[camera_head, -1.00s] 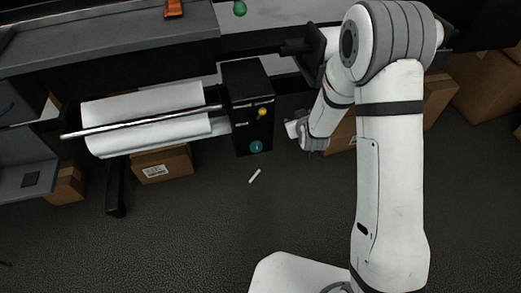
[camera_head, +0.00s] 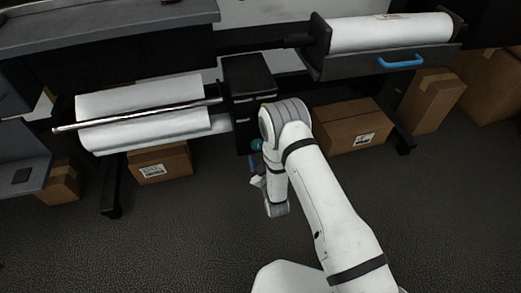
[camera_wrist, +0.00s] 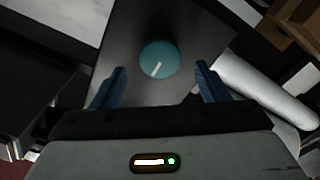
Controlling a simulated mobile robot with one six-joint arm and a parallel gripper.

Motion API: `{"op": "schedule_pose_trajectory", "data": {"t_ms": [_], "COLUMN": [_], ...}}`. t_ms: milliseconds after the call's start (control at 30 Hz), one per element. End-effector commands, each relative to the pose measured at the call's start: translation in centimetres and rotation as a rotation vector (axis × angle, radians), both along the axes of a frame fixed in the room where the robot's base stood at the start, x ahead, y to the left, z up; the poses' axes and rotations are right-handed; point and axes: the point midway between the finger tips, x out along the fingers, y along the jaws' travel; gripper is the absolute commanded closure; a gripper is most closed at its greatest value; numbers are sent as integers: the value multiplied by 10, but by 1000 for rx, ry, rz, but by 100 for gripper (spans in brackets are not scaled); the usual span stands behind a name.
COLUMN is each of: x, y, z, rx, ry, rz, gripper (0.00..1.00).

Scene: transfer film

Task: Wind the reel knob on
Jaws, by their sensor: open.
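The reel knob (camera_wrist: 161,59) is a round teal knob with a pale line mark, on the face of a black box. In the wrist view it lies ahead of my gripper (camera_wrist: 160,88), between the lines of its two blue fingers. The fingers are open and apart from each other, with nothing between them that I can see touching. In the head view the knob (camera_head: 257,145) shows low on the black box (camera_head: 249,78), partly beside my arm. My gripper (camera_head: 257,182) is small there, just below the knob and mostly hidden by my wrist.
A white film roll (camera_head: 140,105) with a metal bar (camera_head: 135,120) lies left of the box. Another roll (camera_head: 390,32) sits upper right above a drawer with a blue handle (camera_head: 400,62). Cardboard boxes (camera_head: 350,127) stand beneath. The dark floor in front is clear.

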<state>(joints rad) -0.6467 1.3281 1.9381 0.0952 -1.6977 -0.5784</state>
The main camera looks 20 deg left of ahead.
Motion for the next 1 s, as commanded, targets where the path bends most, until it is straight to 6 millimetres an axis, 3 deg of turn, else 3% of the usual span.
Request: {"op": "schedule_pose_trajectory", "data": {"t_ms": [300,633,1000], "x": [34,37,37], "y": [20,21,21], "z": [-1,0,0], "rx": [1,-1,-1], "ry": [1,2,3], "rz": [-1,-2,-3], "gripper": [32,33,63]}}
